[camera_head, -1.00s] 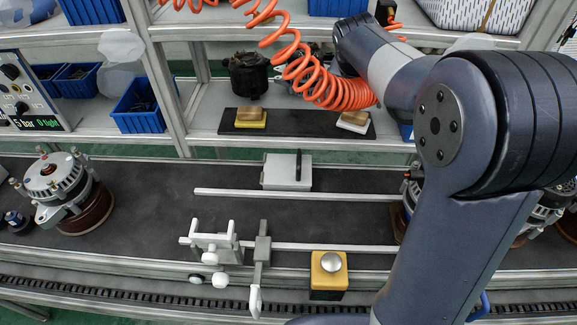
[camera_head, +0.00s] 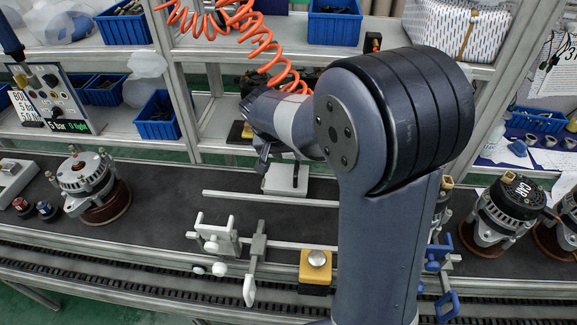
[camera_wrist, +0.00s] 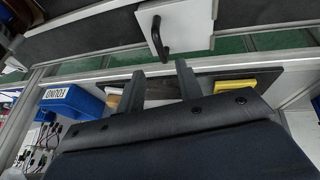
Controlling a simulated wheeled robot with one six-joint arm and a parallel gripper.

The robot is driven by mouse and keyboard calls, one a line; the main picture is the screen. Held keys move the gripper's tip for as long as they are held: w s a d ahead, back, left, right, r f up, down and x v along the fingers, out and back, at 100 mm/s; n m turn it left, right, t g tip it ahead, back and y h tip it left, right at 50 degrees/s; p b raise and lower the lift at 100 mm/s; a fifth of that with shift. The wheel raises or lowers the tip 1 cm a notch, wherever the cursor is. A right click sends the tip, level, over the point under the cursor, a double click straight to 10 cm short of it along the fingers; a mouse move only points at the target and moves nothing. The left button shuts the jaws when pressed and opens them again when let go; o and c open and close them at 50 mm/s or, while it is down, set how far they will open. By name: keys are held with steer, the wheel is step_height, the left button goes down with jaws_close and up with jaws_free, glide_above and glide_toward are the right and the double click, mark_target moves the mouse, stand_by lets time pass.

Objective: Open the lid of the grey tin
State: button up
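The grey tin (camera_head: 279,184) is a pale grey box with a dark handle, standing at the back edge of the dark belt in the head view; its lid looks shut. In the wrist view the tin (camera_wrist: 192,22) is at the top, with its black handle (camera_wrist: 160,38) towards my fingers. My gripper (camera_wrist: 160,70) has its two fingers apart with nothing between them. The fingertips point towards the handle and appear apart from it. In the head view my gripper (camera_head: 263,160) is beside the tin's back left corner, partly hidden by my arm.
Rails and a clamp fixture (camera_head: 220,243) lie in front of the tin, with a yellow button box (camera_head: 315,268) nearer. Alternators stand at left (camera_head: 90,185) and right (camera_head: 505,212). Shelves with blue bins (camera_head: 158,117) and a coiled orange hose (camera_head: 262,40) are behind.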

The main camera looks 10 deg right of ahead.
mark_target(296, 169)
steer(key=x, duration=0.8)
steer(key=shift+c, duration=0.5)
jaws_close()
